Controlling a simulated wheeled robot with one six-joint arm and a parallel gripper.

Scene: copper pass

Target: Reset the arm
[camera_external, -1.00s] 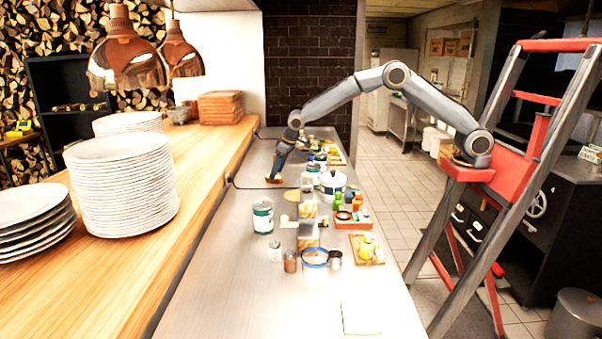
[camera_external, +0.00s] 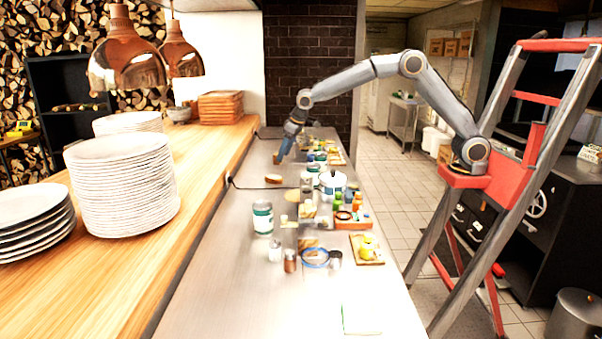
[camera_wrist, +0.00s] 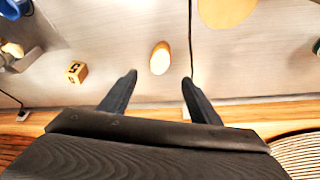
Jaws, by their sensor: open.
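My gripper (camera_external: 281,157) hangs over the far part of the steel counter, pointing down. In the wrist view its two fingers (camera_wrist: 159,77) are spread wide with nothing between them. A small oval object with a tan side and pale end (camera_wrist: 160,58) lies on the counter just beyond the fingertips. It appears to be the small brown and white item (camera_external: 273,179) in the outside view, where the gripper is above and behind it, apart from it. My arm is bent up in an arch from its base at the red stand.
A small numbered wooden cube (camera_wrist: 76,72) lies left of the fingers. A dark cable (camera_wrist: 190,40) runs along the counter. Cans, jars and a white pot (camera_external: 333,183) crowd the counter's middle. Plate stacks (camera_external: 122,185) stand on the wooden shelf.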

